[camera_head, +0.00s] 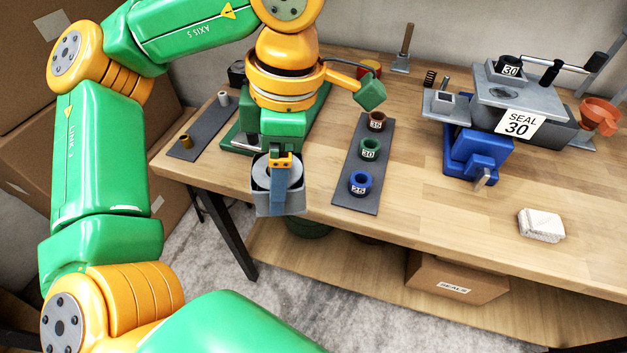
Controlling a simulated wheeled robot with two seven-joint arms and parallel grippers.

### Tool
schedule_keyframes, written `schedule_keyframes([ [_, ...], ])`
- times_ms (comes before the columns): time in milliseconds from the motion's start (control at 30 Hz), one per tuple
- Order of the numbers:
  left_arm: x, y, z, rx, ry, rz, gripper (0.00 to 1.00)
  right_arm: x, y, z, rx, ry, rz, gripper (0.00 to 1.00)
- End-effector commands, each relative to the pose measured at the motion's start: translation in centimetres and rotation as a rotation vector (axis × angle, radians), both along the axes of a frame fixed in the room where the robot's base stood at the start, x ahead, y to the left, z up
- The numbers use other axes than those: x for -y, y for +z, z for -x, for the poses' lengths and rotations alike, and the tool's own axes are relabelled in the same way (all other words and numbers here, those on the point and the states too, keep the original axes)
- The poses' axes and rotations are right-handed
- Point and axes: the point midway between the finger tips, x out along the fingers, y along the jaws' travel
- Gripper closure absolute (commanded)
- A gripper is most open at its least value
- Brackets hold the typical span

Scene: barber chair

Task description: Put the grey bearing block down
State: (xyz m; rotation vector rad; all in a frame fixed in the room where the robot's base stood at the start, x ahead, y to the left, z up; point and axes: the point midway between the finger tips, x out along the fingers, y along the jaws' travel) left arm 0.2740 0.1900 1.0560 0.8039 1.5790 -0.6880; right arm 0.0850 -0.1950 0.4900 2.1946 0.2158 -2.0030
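The grey bearing block (266,207) has a pale round part in its top. It hangs at the table's front edge, left of centre, with its lower part overlapping the view past that edge. My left gripper (280,182) points down at it, with one blue-grey finger against the block's near wall; it appears shut on this wall. The other finger is hidden. I cannot tell exactly how high the block is, but no support shows beneath it. My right gripper is not in view.
A dark strip (347,200) with brown, green and blue rings lies right of the block. A white cloth (541,225) lies at right. The wooden tabletop (430,215) is clear between.

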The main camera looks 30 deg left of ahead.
Motion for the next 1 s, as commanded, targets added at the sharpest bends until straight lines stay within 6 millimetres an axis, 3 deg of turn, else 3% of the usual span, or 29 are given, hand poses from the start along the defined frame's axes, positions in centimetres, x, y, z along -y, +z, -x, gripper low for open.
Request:
schedule_keyframes([
  [333, -2.2, -3.3, -7.1, -0.005, 0.004, 0.001, 1.0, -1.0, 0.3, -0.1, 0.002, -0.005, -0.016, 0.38],
  [433, -2.7, -5.8, -8.8, -0.007, 0.001, 0.001, 1.0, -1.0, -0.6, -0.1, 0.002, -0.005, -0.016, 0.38],
  [500, -3.1, -6.4, -9.9, -0.006, 0.001, -0.001, 1.0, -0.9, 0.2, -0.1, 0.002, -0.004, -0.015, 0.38],
  [767, -3.8, -9.2, -12.1, -0.003, -0.001, -0.003, 1.0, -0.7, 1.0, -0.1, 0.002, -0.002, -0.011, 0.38],
  [1000, -3.8, -12.2, -12.0, 0.0, -0.002, -0.001, 1.0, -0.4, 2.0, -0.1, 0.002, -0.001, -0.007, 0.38],
])
